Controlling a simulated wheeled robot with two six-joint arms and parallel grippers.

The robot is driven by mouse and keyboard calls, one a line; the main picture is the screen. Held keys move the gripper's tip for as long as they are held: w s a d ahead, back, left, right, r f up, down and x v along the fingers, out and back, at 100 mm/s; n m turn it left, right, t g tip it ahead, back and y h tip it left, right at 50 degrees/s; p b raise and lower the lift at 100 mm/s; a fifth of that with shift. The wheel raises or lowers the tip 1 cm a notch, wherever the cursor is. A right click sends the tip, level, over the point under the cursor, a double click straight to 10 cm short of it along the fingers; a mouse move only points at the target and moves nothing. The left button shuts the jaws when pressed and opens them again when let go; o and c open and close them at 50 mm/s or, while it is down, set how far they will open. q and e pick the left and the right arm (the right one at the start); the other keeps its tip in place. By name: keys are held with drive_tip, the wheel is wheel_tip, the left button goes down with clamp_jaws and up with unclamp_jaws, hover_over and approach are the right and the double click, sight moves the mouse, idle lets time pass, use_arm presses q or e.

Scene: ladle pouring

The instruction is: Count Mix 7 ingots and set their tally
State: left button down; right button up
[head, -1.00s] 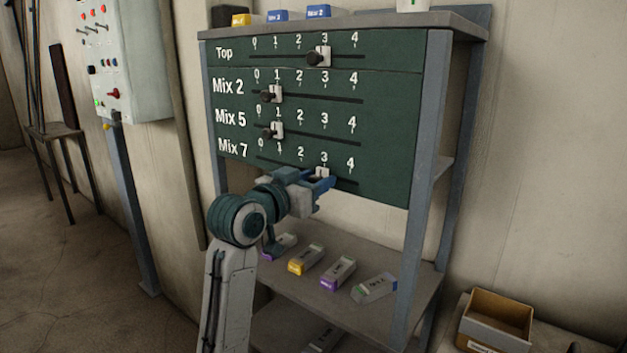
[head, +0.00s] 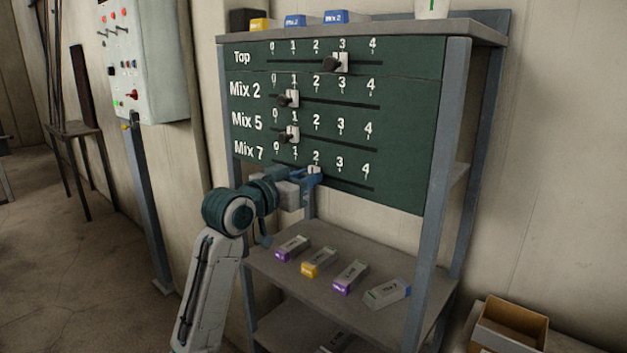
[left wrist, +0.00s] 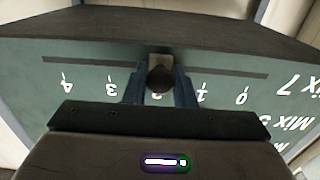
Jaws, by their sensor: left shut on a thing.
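My left gripper (head: 311,178) is shut on the Mix 7 slider (head: 315,170), at about 2. The Top slider (head: 339,62) is at 3. The Mix 2 slider (head: 291,98) and Mix 5 slider (head: 291,134) are near 1.
More ingots, yellow (head: 262,24) and blue (head: 336,16), stand on the rack top beside a white container (head: 432,8). Another ingot (head: 336,343) lies on the lowest shelf. An open cardboard box (head: 512,325) is at the lower right. A control box (head: 145,60) hangs at left.

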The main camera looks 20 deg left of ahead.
use_arm(q)
drive_tip(key=c, duration=1.3)
unclamp_jaws()
drive_tip(key=shift+s, duration=0.1)
drive_tip(key=b+v, duration=0.3)
drive_tip(key=v, duration=0.7)
drive_tip(key=shift+s+a, duration=0.1)
drive_tip(key=shift+s, duration=0.2)
drive_tip(key=shift+w, duration=0.1)
